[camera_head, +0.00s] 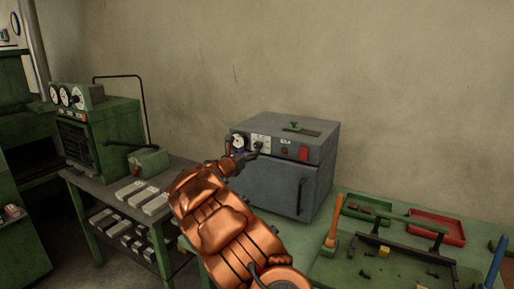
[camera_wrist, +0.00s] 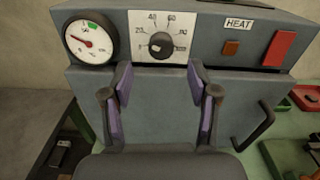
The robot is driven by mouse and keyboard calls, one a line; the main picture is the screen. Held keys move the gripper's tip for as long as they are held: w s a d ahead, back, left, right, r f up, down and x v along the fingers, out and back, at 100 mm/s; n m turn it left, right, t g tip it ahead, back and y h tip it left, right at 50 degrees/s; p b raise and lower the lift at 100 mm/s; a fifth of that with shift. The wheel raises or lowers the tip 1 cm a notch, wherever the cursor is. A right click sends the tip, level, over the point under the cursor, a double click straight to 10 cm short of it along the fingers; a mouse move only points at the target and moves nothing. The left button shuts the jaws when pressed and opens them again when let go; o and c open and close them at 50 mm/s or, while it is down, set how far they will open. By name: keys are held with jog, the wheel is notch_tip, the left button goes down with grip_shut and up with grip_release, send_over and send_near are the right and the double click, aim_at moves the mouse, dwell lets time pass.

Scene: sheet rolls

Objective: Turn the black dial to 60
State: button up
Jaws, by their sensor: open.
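The black dial (camera_wrist: 160,44) is on a white scale plate (camera_wrist: 176,22) on the front of a grey oven (camera_wrist: 225,100). The plate's marks include 20, 40 and 60. The dial's pointer seems to face left, toward the low end, but it is too small to read exactly. In the head view the dial (camera_head: 258,145) shows just right of my gripper (camera_head: 236,159). In the wrist view my gripper (camera_wrist: 159,72) is open and empty. Its two purple-padded fingers stand left and right of the dial, lower in the picture, apart from it.
A round gauge (camera_wrist: 90,40) with a red needle is left of the dial. A HEAT label, an orange light (camera_wrist: 231,48) and a red switch (camera_wrist: 281,48) are to its right. The oven's door handle (camera_wrist: 254,127) sticks out at lower right. A green bench (camera_head: 335,272) holds trays and tools.

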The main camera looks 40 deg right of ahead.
aim_at(257, 147)
jog(key=shift+p+x, duration=0.9)
jog(key=shift+x, duration=2.4)
jog(key=shift+c, duration=0.2)
grip_shut()
